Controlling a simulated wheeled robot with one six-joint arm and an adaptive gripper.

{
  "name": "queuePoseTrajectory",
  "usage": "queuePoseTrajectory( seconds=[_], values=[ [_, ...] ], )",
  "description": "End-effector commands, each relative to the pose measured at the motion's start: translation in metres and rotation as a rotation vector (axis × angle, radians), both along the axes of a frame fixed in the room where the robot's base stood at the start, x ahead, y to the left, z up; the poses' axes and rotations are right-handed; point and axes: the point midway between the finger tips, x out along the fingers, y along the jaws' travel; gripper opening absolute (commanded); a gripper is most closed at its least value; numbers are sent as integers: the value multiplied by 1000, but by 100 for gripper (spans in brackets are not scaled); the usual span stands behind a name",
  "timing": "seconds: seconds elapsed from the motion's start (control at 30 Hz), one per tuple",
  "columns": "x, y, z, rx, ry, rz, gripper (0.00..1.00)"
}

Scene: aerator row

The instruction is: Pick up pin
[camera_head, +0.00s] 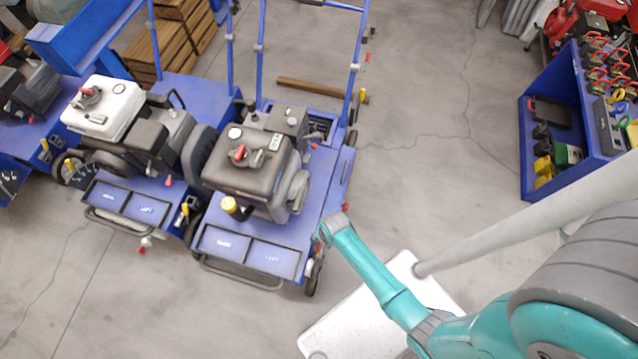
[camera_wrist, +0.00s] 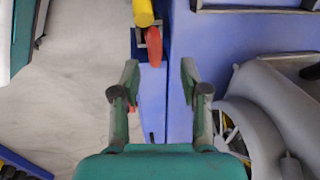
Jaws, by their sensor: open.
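A red, rounded pin-like piece (camera_wrist: 154,46) hangs at the blue deck edge in the wrist view, just below a yellow cylinder (camera_wrist: 144,12). I take it to be the pin, though its lower shape is unclear. My gripper (camera_wrist: 159,84) is open and empty, its two fingers apart below the red piece and not touching it. A smaller red bit (camera_wrist: 131,108) shows beside the left finger. In the head view my gripper (camera_head: 328,229) is at the right edge of the nearer aerator (camera_head: 310,190), close to its front corner.
A grey engine wheel housing (camera_wrist: 270,110) is close on the right in the wrist view. A second aerator (camera_head: 120,110) with a white engine top stands left. A blue shelf (camera_head: 538,180) with tools stands right. Concrete floor (camera_head: 430,120) between is mostly clear.

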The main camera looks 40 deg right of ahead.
Motion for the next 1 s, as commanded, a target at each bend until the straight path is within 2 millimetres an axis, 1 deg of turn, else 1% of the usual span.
queuePoseTrajectory(
  seconds=[0.17, 0.27, 0.4, 0.53, 0.7, 0.9, 0.93, 0.97, 1.0],
  values=[
    [1, 1, -8, 0, -1, 0, 45],
    [1, 1, -19, 0, 1, 0, 45],
    [1, 1, -37, -1, 1, 0, 45],
    [3, 3, -49, 0, 0, 0, 45],
    [3, 3, -56, -1, -1, 0, 45],
    [4, 3, -56, 0, -1, 0, 45],
    [4, 3, -56, 0, -1, 0, 40],
    [4, 3, -56, 0, -1, 0, 32],
    [4, 3, -56, 0, -1, 0, 22]
  ],
)
